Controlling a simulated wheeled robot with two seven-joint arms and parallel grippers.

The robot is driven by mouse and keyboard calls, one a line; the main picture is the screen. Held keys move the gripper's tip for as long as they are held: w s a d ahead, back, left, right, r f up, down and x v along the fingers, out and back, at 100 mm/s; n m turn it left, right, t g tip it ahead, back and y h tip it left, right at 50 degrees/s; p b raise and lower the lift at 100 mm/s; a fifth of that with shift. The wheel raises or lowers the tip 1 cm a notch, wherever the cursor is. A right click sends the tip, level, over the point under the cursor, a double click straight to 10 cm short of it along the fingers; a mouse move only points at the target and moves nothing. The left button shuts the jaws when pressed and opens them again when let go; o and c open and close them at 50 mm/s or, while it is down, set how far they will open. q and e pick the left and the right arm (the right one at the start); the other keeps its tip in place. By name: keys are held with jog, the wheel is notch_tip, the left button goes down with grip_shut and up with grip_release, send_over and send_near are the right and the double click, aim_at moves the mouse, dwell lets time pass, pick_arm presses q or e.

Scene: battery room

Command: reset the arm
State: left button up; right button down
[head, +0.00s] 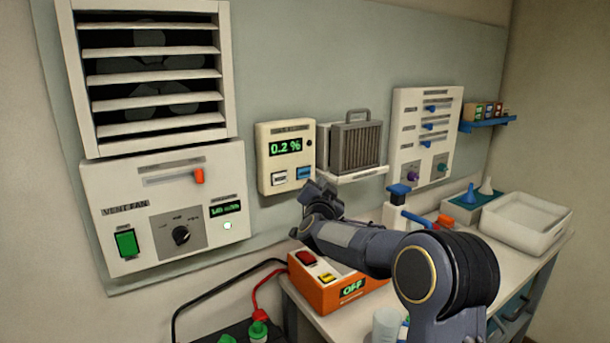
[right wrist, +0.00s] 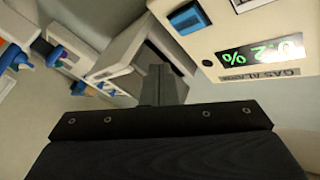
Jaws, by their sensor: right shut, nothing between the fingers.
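My right arm reaches in from the lower right of the head view. Its gripper (head: 319,190) is up near the wall, below and right of the gas alarm box (head: 265,157) and below the shelf with the finned grey unit. In the right wrist view the fingers (right wrist: 163,82) are together with nothing between them. The gas alarm, upside down in that view, shows a green percent reading (right wrist: 262,52); in the head view it reads 0.2 %. I cannot tell how far the gripper is from the wall. My left gripper is not in view.
The vent fan panel (head: 165,205) hangs at left under a louvred vent (head: 150,70). An orange box (head: 325,290) showing OFF stands on the bench under my arm. A white switch panel (head: 425,130), blue shelf (head: 488,122) and white tray (head: 525,222) are at right.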

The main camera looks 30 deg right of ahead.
dwell(0.3)
jog(key=s+a+f+n+g+y, duration=0.1)
jog(key=s+a+f+n+y, duration=0.1)
jog(key=s+a+n+y, duration=0.5)
jog(key=s+a+f+g+y, duration=0.1)
jog(key=s+a+y, duration=0.35)
jog(key=s, duration=0.65)
jog(key=s+a+f+n+g, duration=0.1)
jog(key=s+a+f+g, duration=0.1)
jog(key=s+f, duration=0.3)
jog(key=s+a+f+n+g+y, duration=0.1)
jog(key=s+a+f+n+g, duration=0.1)
jog(key=s, duration=1)
jog(key=s+a+f+n+g+y, duration=0.1)
jog(key=s+a+f+n+g, duration=0.1)
jog(key=s+a+f+g, duration=0.2)
jog(key=s+a+f, duration=0.2)
jog(key=s+f, duration=0.2)
jog(key=s, duration=0.1)
jog(key=shift+a+f+y, duration=0.1)
jog(key=shift+y, duration=0.15)
